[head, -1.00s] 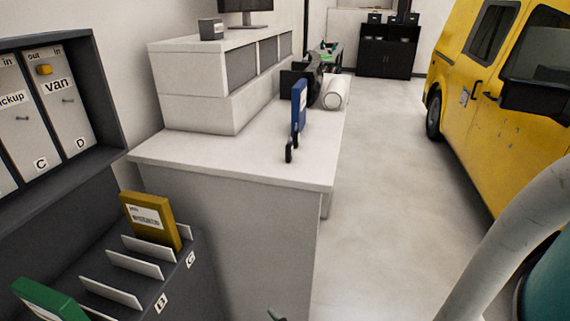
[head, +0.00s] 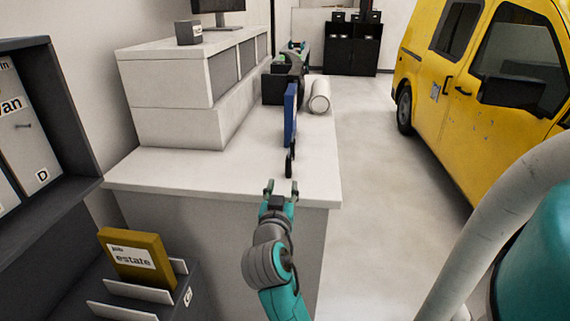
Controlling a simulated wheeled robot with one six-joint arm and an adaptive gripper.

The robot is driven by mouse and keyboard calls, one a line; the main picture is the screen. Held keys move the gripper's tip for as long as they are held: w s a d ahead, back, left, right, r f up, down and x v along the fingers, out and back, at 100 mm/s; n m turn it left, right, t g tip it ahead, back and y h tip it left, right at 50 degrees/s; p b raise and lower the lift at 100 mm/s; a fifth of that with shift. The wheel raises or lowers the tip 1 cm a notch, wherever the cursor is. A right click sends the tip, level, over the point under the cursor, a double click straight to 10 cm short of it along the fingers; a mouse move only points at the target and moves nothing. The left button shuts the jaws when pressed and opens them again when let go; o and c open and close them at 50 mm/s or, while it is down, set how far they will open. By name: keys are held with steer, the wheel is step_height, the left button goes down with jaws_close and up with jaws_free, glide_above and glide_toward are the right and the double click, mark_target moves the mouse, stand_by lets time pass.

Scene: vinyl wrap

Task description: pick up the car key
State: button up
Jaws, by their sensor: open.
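The car key looks to be the small black upright item (head: 289,162) on the white counter (head: 160,170), just in front of a blue panel-like item (head: 291,113). It is too small to make out in detail. My gripper (head: 281,187) is open and empty at the counter's front edge. Its fingertips point toward the black item, a little short of it, with a gap between them. Whether the fingers are above the counter top or level with it I cannot tell.
A white roll (head: 319,97) and dark equipment (head: 287,75) stand behind the blue item. A raised white cabinet (head: 175,95) fills the counter's left. A yellow estate box (head: 137,257) sits in a dark rack at lower left. A yellow van (head: 480,75) stands right, beyond clear floor.

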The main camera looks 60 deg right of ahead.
mark_target(288, 167)
steer(key=x, duration=0.5)
steer(key=shift+d+r, duration=0.1)
steer(key=shift+d, duration=0.1)
steer(key=shift+f+x, duration=0.2)
steer(key=shift+x, duration=2.65)
steer(key=shift+s, duration=0.15)
jaws_close()
